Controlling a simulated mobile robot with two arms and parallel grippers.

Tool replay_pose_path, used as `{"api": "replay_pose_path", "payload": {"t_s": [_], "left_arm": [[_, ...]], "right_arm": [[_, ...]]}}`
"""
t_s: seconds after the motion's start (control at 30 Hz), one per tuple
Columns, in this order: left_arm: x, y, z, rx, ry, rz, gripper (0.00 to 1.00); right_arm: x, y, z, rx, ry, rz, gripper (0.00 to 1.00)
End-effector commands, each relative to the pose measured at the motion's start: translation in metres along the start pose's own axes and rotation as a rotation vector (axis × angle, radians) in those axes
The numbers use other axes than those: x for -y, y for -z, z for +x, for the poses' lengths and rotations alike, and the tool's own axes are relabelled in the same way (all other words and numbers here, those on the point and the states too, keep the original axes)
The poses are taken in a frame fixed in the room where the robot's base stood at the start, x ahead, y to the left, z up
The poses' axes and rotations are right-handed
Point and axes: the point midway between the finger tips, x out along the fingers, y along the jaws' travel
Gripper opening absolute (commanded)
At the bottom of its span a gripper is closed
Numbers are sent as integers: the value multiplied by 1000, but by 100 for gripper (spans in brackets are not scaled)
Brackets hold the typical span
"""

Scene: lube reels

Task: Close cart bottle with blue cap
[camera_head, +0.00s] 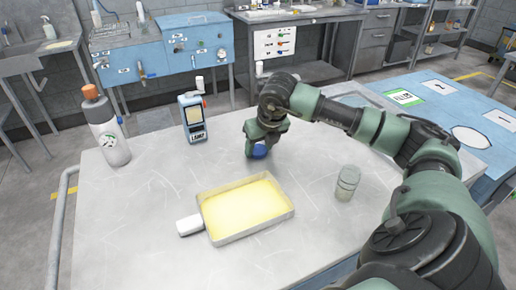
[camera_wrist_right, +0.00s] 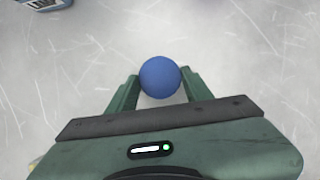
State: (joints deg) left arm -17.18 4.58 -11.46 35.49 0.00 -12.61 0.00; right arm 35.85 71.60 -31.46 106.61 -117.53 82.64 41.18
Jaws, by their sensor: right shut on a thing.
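The round blue cap (camera_head: 260,152) is near the middle of the grey cart top (camera_head: 140,215), behind the yellow tray. My right gripper (camera_head: 256,141) reaches down over it. In the right wrist view, the blue cap (camera_wrist_right: 160,77) sits between the fingertips of my right gripper (camera_wrist_right: 160,88), which is shut on it. I cannot tell whether the cap touches the surface. A small clear glass bottle (camera_head: 347,184) stands upright to the right, apart from the gripper, with no blue cap on it. My left gripper is not in view.
A shallow tray of yellow liquid (camera_head: 290,208) with a white handle (camera_head: 190,225) lies in front. A blue table (camera_head: 440,85) adjoins at the right.

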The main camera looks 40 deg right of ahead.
Motion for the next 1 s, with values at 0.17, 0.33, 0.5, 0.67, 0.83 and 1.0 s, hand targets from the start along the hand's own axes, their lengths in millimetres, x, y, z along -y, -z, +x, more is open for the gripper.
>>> {"api": "replay_pose_path", "payload": {"t_s": [0.17,0.33,0.5,0.67,0.83,1.0], "left_arm": [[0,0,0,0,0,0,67],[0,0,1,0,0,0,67],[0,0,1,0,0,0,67],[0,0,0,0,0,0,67],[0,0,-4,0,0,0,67],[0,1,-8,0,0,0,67]], "right_arm": [[0,-1,-2,1,0,0,13],[0,-7,-14,4,-1,0,13],[-1,-18,-41,6,-2,1,13],[-1,-35,-81,9,-4,1,13],[-1,-52,-123,7,-4,2,13],[-1,-65,-155,5,-3,1,13]]}}
